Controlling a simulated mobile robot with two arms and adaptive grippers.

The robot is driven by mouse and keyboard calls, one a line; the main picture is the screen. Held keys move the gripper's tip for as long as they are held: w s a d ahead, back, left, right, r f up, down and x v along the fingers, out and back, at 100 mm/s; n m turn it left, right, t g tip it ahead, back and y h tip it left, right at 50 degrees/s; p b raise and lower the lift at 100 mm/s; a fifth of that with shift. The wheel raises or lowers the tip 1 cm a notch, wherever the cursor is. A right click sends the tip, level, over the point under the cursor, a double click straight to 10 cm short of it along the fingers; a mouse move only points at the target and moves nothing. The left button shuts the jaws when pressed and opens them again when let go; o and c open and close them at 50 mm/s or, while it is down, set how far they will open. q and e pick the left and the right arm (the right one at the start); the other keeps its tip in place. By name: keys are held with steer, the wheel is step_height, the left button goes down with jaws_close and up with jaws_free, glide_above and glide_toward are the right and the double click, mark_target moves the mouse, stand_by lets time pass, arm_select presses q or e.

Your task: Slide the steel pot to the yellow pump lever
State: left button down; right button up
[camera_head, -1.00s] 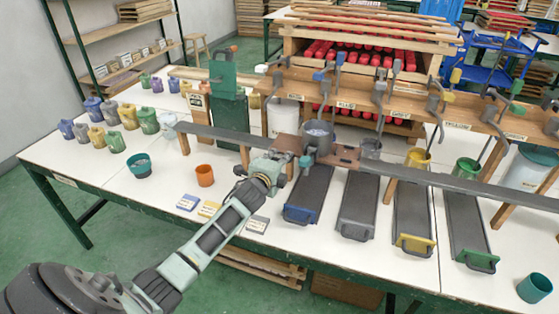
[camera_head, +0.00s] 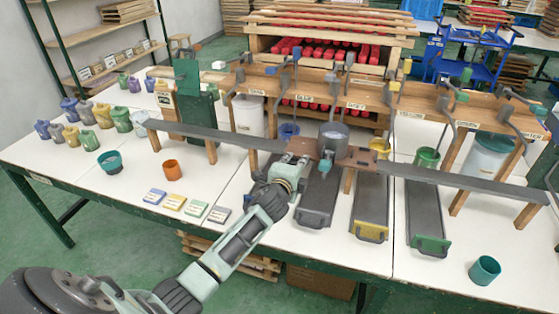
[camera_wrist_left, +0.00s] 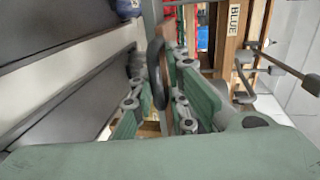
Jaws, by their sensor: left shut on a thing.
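The steel pot (camera_head: 332,136) stands upright on a brown sliding carriage (camera_head: 358,152) on the long dark rail (camera_head: 450,180). It is in front of the grey station, left of the yellow pot (camera_head: 379,146). The yellow pump lever (camera_head: 407,66) rises above the wooden beam, right of and behind the steel pot. My left gripper (camera_head: 299,165) is at the carriage's left end, shut on its handle. In the left wrist view a dark ring-shaped handle (camera_wrist_left: 156,72) shows between the green fingers. The pot is not clear there. My right gripper is not in view.
Blue pot (camera_head: 289,131) and green pot (camera_head: 427,156) stand behind the rail. Several dark ramps, including the yellow-handled one (camera_head: 370,205), slope toward the front edge. A teal cup (camera_head: 485,270) stands at front right. The rail looks clear right of the carriage.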

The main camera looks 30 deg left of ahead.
arm_select(q)
steer(key=w+d+b, duration=0.1)
steer(key=d+b, duration=0.1)
steer(key=d, duration=0.6)
steer(key=w+d+f+b, duration=0.1)
steer(key=w+d+b, duration=0.1)
steer(key=d, duration=0.6)
steer(key=shift+w, duration=0.25)
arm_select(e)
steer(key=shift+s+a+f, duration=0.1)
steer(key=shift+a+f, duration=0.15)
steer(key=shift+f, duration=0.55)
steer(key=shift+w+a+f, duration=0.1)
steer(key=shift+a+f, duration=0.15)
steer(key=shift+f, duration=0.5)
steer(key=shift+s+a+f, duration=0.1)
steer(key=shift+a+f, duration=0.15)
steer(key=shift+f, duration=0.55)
arm_select(q)
steer(key=shift+f, duration=0.1)
steer(key=c, duration=1.9)
jaws_free()
steer(key=shift+o, duration=0.4)
steer(key=shift+r, duration=0.25)
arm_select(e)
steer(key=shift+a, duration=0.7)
arm_select(q)
steer(key=v, duration=1.2)
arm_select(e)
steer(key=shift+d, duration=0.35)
